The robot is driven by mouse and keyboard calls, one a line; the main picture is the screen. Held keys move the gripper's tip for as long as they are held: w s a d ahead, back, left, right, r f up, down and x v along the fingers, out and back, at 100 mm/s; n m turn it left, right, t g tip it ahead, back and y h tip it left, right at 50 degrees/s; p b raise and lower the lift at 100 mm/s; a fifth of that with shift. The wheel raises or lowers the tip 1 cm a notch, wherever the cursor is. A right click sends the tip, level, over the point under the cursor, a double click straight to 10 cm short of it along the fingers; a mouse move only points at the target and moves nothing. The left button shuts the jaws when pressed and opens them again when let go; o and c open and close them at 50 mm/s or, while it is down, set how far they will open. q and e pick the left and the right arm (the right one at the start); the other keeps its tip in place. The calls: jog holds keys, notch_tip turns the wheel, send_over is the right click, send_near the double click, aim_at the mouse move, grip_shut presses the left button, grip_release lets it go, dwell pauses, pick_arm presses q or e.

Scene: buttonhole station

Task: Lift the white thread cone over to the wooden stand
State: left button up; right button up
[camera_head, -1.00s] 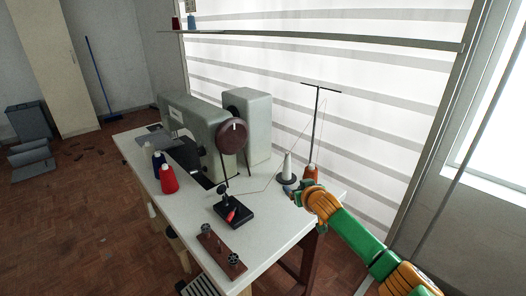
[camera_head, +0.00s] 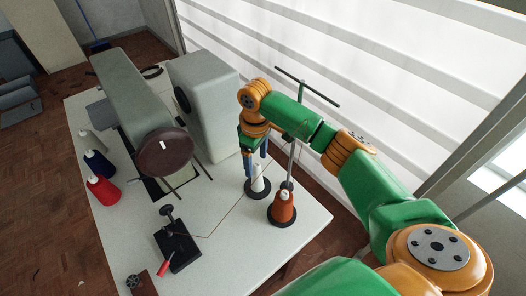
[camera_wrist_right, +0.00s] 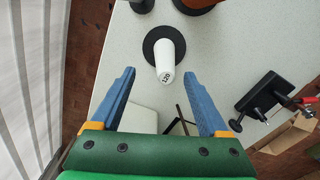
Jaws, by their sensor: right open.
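The white thread cone (camera_head: 260,186) stands upright on a round black base of the thread stand, near the table's back right. In the right wrist view the cone (camera_wrist_right: 165,62) shows on its black disc, ahead of the fingertips. My right gripper (camera_head: 257,170) is open, its blue fingers pointing down close above the cone. The right wrist view shows the two fingers (camera_wrist_right: 160,78) apart, with the cone lined up between them and not gripped. The wooden stand (camera_head: 142,289) is partly cut off at the bottom edge of the head view. My left gripper is not in view.
An orange cone (camera_head: 282,208) stands just beside the white one, by the stand's upright pole (camera_head: 292,155). The sewing machine (camera_head: 137,95) fills the back left. Beige, blue and red (camera_head: 104,189) cones stand left. A black device (camera_head: 177,246) sits near the front; a thin thread crosses the table.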

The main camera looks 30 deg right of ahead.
aim_at(257, 174)
jog(key=shift+d+f, duration=0.1)
jog(key=shift+f, duration=0.1)
jog(key=f, duration=0.4)
jog(key=s+f, duration=0.1)
jog(key=f, duration=0.1)
jog(key=shift+a+p, duration=0.4)
jog(key=shift+w+d+f, duration=0.15)
jog(key=shift+d+f, duration=0.05)
jog(key=shift+f, duration=0.05)
jog(key=shift+r, duration=0.1)
grip_shut()
